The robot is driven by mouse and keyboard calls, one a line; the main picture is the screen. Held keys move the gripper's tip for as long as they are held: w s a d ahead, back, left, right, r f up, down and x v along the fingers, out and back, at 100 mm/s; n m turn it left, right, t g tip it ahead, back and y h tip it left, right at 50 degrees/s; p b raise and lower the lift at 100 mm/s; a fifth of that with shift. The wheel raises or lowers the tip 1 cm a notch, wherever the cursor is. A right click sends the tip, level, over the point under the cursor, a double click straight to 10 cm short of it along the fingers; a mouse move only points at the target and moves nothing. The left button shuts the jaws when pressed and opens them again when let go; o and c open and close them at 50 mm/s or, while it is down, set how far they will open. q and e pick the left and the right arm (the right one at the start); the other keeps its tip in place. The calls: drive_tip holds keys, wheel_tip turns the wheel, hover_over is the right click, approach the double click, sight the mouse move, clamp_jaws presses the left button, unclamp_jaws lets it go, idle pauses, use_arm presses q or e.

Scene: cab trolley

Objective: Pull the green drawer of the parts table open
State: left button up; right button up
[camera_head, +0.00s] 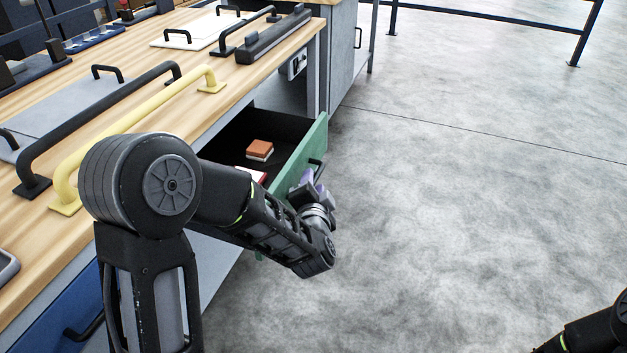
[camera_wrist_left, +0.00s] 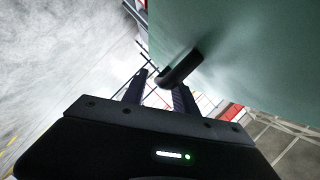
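The green drawer (camera_head: 303,155) of the parts table stands pulled well out, its dark inside showing. Its black handle (camera_head: 317,168) is on the outer face, partly hidden by my left gripper (camera_head: 314,184). In the left wrist view the green front (camera_wrist_left: 250,50) fills the upper right, and the handle (camera_wrist_left: 183,68) reaches down between the fingertips of my left gripper (camera_wrist_left: 159,84). The two fingers are apart, with a gap visible beside the handle, so they look open around it. My right gripper is not in view; only part of my right arm shows at the lower right.
An orange-brown block (camera_head: 259,149) and a red and white item lie in the drawer. A yellow handle bar (camera_head: 140,122) and black bars stand on the wooden tabletop (camera_head: 240,82). A blue drawer (camera_head: 62,318) is at lower left. The grey floor (camera_head: 450,200) to the right is clear.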

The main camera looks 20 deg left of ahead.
use_arm(q)
drive_tip(key=p+v, duration=0.1)
drive_tip(key=v, duration=0.5)
drive_tip(key=shift+s, duration=0.1)
idle(0.3)
